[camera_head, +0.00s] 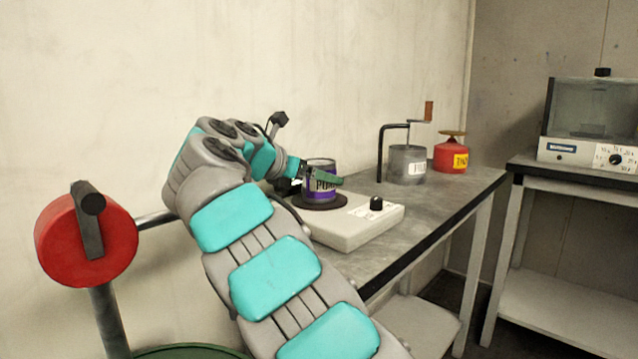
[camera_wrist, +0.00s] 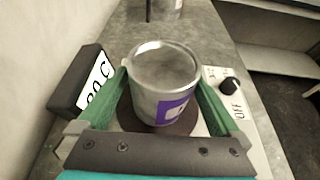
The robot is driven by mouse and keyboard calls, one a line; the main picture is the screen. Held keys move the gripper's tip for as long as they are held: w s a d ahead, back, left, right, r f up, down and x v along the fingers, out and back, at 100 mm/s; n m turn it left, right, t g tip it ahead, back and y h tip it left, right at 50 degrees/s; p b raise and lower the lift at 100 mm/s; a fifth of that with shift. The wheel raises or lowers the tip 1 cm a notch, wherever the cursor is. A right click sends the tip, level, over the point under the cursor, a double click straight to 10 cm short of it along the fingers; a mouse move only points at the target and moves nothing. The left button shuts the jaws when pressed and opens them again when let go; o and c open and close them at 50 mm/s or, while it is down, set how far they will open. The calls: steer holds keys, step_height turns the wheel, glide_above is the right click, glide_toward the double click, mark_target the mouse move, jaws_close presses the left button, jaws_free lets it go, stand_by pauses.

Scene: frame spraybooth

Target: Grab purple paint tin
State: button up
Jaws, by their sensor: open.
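The purple paint tin (camera_head: 319,181) is a metal can with a purple label. It stands upright on the dark round plate of a hot plate (camera_head: 360,226). In the wrist view the tin (camera_wrist: 163,85) sits between the two green fingers of my gripper (camera_wrist: 172,92), with one finger on each side. The fingers are open; whether either one touches the tin I cannot tell.
The hot plate has a black knob (camera_head: 376,203) and stands on a grey bench (camera_head: 440,192). A grey can (camera_head: 407,165) with a crank stirrer and a red can (camera_head: 450,157) stand further back. A black display box (camera_wrist: 83,82) is left of the tin.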

steer(key=x, duration=0.3)
steer(key=shift+w+d+f, duration=0.2)
steer(key=shift+d, duration=0.1)
steer(key=shift+c, duration=0.2)
steer(key=c, duration=1.5)
jaws_close()
steer(key=shift+r, duration=0.1)
